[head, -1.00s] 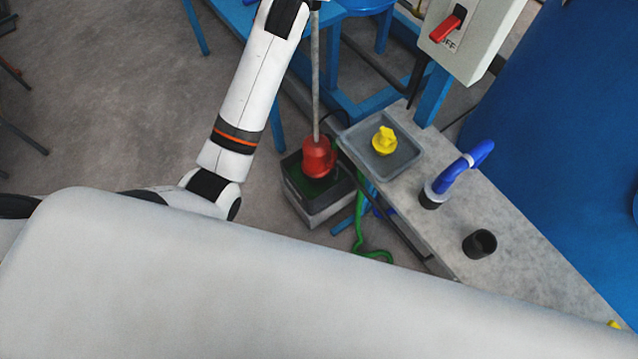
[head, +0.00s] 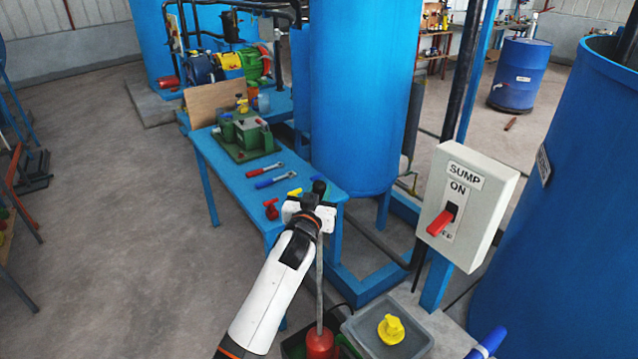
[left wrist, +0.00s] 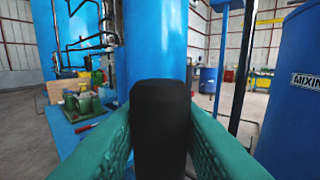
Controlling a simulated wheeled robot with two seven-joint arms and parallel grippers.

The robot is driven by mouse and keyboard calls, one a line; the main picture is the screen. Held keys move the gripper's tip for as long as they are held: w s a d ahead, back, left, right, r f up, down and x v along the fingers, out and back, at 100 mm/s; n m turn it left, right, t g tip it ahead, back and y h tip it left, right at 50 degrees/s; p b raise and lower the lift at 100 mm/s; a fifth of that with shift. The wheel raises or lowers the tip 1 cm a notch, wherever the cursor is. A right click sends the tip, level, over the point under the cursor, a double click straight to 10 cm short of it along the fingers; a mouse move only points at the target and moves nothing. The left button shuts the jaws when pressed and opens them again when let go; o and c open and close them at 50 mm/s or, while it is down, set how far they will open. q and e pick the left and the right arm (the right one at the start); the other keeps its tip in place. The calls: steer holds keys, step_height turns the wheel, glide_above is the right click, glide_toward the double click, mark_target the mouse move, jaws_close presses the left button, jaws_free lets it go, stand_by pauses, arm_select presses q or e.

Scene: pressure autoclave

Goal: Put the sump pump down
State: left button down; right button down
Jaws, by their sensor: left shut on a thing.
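The sump pump has a red body (head: 320,343), a long grey rod (head: 319,270) and a black grip (head: 319,187) at the top. It stands roughly upright. My left gripper (head: 313,206) is shut on the black grip, which also fills the middle of the left wrist view (left wrist: 161,125) between two teal fingers. The red body is at the dark sump box (head: 294,347) at the bottom edge, which is mostly cut off. I cannot tell whether the pump rests on its floor. My right gripper is not in view.
A grey tray (head: 357,334) with a yellow part (head: 391,329) sits just right of the pump. A switch box (head: 467,204) labelled SUMP stands beyond it. A blue table (head: 226,181) holds a green machine and several tools. Open floor (head: 100,230) lies left.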

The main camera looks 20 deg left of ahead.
arm_select(q)
steer(key=shift+w+f, duration=0.1)
steer(key=shift+f, duration=0.65)
steer(key=c, duration=1.4)
jaws_free()
steer(key=shift+f, duration=0.3)
steer(key=shift+o, duration=1.4)
steer(key=shift+s, duration=0.2)
steer(key=s+b, duration=0.1)
steer(key=s, duration=1.1)
steer(key=shift+d, duration=0.25)
